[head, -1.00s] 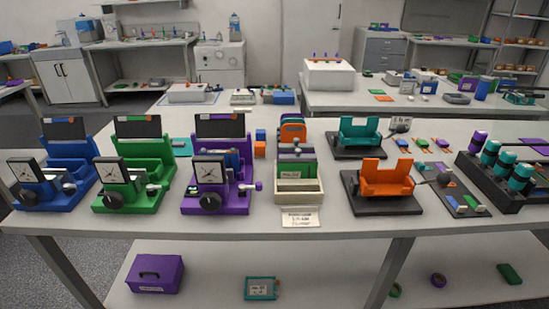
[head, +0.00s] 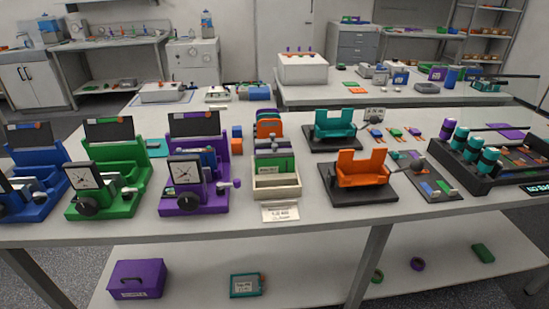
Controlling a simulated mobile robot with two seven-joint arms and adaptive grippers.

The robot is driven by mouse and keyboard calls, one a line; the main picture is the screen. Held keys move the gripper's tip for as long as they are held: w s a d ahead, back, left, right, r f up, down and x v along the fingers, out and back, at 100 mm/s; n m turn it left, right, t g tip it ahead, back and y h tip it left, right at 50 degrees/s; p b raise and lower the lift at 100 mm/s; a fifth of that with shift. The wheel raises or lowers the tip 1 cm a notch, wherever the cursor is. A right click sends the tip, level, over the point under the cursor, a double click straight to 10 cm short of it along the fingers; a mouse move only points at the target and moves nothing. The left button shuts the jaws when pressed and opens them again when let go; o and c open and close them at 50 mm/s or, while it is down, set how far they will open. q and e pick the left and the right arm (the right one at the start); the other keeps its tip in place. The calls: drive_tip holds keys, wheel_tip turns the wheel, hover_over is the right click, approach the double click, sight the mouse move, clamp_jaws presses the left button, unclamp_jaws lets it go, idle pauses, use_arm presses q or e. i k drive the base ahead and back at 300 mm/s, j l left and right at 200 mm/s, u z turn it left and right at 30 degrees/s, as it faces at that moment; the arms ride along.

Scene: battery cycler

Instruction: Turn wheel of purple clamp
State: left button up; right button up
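The purple clamp (head: 193,205) stands on the near table, left of centre, at the right end of a row of three. It has a square white dial face and a dark round knob (head: 187,202) low on its front. A small handle with a pale purple end (head: 236,183) sticks out at its right side. A dark panel (head: 194,124) stands at its back, and a bluish cylinder lies in its bed. I cannot tell which round part is the wheel. Neither of my grippers is in view.
A green clamp (head: 102,205) and a blue clamp (head: 28,204) stand to the left. A beige file box (head: 277,188) is close on the right, with a label card (head: 281,213) before it. Orange (head: 362,178) and teal (head: 335,124) holders stand further right. The front table strip is clear.

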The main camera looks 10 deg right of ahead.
sight(188, 201)
drive_tip(key=z, duration=0.2)
drive_tip(key=i+l+u, duration=0.15)
drive_tip(key=k+j, duration=0.9)
